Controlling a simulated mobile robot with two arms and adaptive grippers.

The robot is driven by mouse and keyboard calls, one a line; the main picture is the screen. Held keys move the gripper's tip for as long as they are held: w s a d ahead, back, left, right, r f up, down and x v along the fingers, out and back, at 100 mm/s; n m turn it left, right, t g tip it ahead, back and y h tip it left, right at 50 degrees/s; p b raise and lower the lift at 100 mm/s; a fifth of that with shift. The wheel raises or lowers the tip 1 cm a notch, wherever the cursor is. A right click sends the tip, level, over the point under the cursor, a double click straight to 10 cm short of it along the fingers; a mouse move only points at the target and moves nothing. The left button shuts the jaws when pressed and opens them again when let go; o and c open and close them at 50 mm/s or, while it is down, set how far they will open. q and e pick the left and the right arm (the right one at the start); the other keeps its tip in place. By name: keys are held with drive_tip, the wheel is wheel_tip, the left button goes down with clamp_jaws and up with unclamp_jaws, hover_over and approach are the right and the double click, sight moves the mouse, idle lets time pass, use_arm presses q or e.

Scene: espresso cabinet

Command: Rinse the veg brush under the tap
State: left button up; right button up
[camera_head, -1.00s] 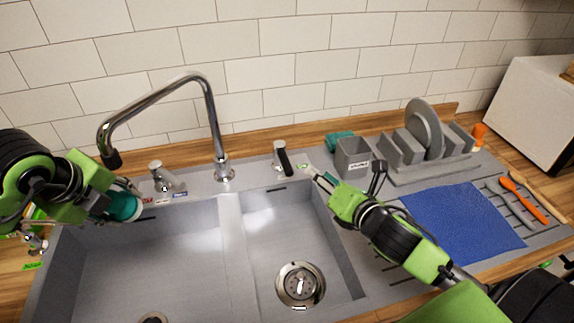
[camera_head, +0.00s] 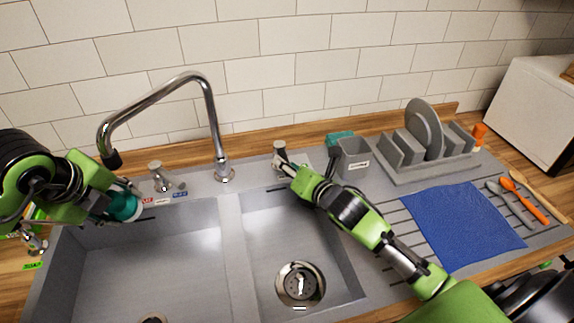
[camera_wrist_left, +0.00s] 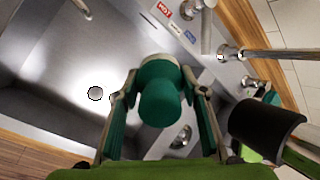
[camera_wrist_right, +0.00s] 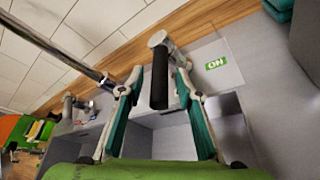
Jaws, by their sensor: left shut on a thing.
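My left gripper (camera_head: 128,204) is shut on the teal veg brush (camera_head: 122,208) over the left basin's back-left side. The brush's round teal end (camera_wrist_left: 160,92) shows between the fingers in the left wrist view. The chrome tap (camera_head: 212,118) arches left, its black tip (camera_head: 112,160) just above the brush in the head view. My right gripper (camera_head: 290,170) is at the tap lever (camera_head: 280,155) behind the right basin. In the right wrist view, the open fingers stand either side of the black lever handle (camera_wrist_right: 159,78), with a green ON label (camera_wrist_right: 216,64) beside it. Contact is unclear.
A mixer base (camera_head: 163,180) with red and blue labels stands behind the left basin (camera_head: 150,255). The right basin (camera_head: 262,235) is empty. A grey caddy (camera_head: 352,160), plate rack (camera_head: 410,155), blue cloth (camera_head: 462,228) and orange utensil (camera_head: 525,198) occupy the right side.

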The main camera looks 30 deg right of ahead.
drive_tip(key=shift+w+f, duration=0.1)
drive_tip(key=shift+w, duration=0.2)
clamp_jaws()
drive_tip(key=shift+s+d+n+g+y, duration=0.15)
drive_tip(key=shift+d+n+y, duration=0.3)
drive_tip(key=shift+n+y, duration=0.3)
drive_tip(key=shift+w+d+n+g+y, duration=0.15)
drive_tip(key=shift+d+n+y, duration=0.35)
drive_tip(key=shift+y, duration=0.45)
drive_tip(key=shift+s, duration=0.1)
unclamp_jaws()
